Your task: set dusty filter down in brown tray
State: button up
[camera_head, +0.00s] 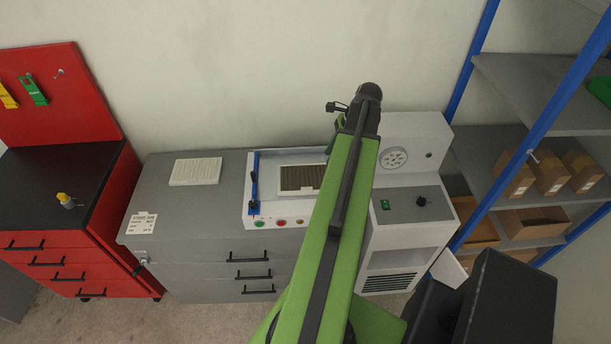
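A brown-grey pleated filter (298,178) in a pale frame lies in the top of the white machine (262,210). It looks like the dusty filter, and my arm hides its right end. Open brown trays stand on the shelving at the right, one on a lower shelf (535,224) and one further left (478,236); I cannot tell which is the task's tray. My green arm reaches up across the machine. Small dark parts at its far end (338,107) may belong to my gripper. Its fingers are not clear, and I cannot see whether it holds anything.
A white pleated filter (196,171) lies on the grey cabinet (185,222) left of the machine. A red tool cabinet (60,254) with a black top stands at the far left. Several cardboard boxes (551,174) sit on the blue-posted shelving. Floor shows at the bottom left.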

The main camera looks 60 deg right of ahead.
jog(key=b, duration=1.1)
send_near(310, 185)
jog(key=a, duration=0.1)
jog(key=a+f, duration=0.1)
jog(key=a, duration=0.1)
jog(key=shift+s+a, duration=0.25)
jog(key=shift+w+a+f+b, duration=0.1)
jog(key=shift+b, duration=0.25)
jog(key=b+x, duration=0.4)
jog(key=x, duration=0.1)
jog(key=shift+w+b, duration=0.15)
jog(key=shift+b, duration=0.15)
grip_shut()
